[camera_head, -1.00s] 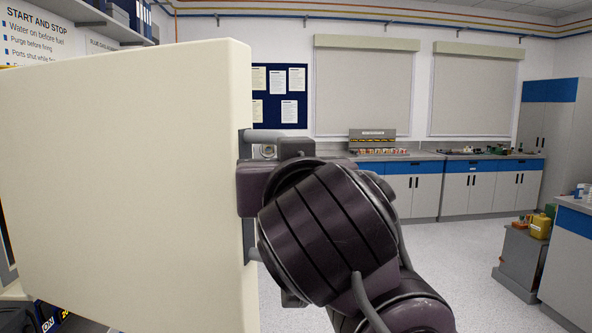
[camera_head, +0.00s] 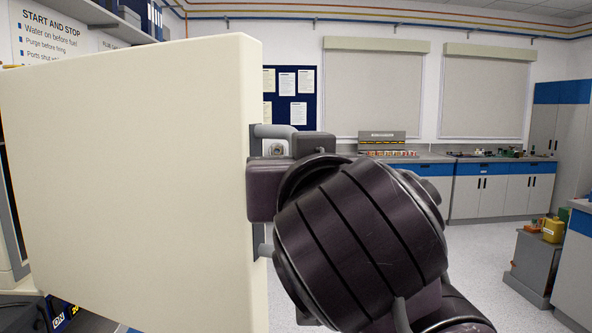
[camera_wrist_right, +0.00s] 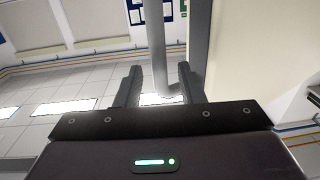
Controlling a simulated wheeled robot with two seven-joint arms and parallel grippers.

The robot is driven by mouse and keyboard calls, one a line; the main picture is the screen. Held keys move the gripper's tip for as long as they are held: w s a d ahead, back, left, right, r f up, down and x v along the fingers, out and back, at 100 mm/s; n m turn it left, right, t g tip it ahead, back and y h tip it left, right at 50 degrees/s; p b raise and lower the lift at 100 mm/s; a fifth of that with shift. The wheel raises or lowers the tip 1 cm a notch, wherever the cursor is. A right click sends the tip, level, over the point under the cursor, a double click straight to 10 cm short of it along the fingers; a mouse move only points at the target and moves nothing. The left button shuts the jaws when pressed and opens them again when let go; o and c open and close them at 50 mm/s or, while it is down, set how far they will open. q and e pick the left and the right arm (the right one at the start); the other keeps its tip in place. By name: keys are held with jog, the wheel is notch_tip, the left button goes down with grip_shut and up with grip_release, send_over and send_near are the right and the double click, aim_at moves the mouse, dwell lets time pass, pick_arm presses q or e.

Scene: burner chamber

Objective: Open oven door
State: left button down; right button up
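The oven door (camera_head: 130,180) is a large cream panel filling the left of the head view. It stands swung out, with part of the oven body (camera_head: 10,245) showing past its left edge. A grey bar handle (camera_head: 272,131) is on its right edge, partly hidden by my right gripper (camera_head: 268,190). In the right wrist view the handle bar (camera_wrist_right: 158,45) stands between the two fingers of my right gripper (camera_wrist_right: 157,88). Gaps show on both sides of the bar, so the fingers look open around it. My left gripper is not in view.
Grey cabinets with blue tops (camera_head: 485,190) line the back wall. A grey box (camera_head: 540,262) with a yellow can (camera_head: 553,231) on it stands at the right, beside a counter (camera_head: 580,270). The floor (camera_head: 480,265) between is clear.

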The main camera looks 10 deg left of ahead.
jog(key=b+v, duration=0.1)
jog(key=v, duration=0.4)
